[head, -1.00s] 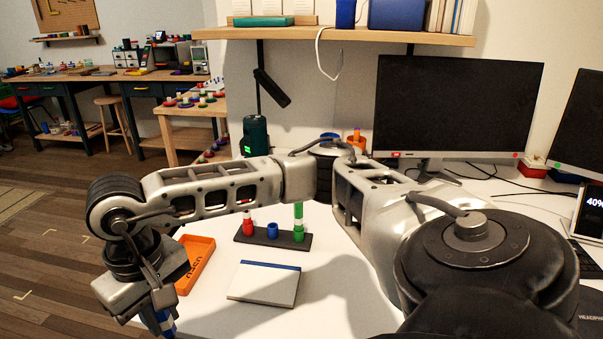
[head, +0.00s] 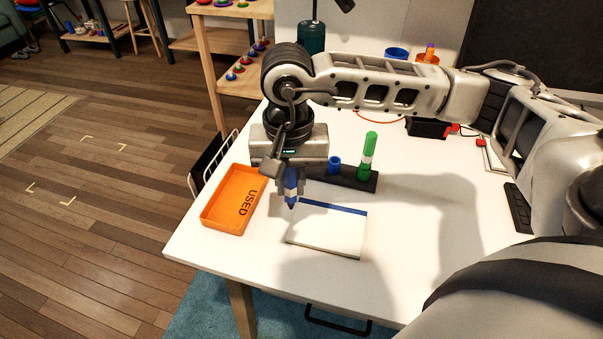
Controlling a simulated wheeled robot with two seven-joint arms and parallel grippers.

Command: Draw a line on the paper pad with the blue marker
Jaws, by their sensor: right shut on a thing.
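My right gripper (head: 290,180) is shut on the blue marker (head: 290,186) and points straight down. The marker's dark blue tip hangs near the top left corner of the paper pad (head: 327,236). I cannot tell whether the tip touches the pad. The pad is white with a blue band along its far edge and lies flat on the white table. No line shows on its visible face. My left gripper is not in view.
An orange tray marked USED (head: 232,203) lies left of the pad. Behind the pad is a dark marker stand (head: 345,176) with a green marker (head: 367,155) and a blue cap (head: 335,163); my gripper hides its left end.

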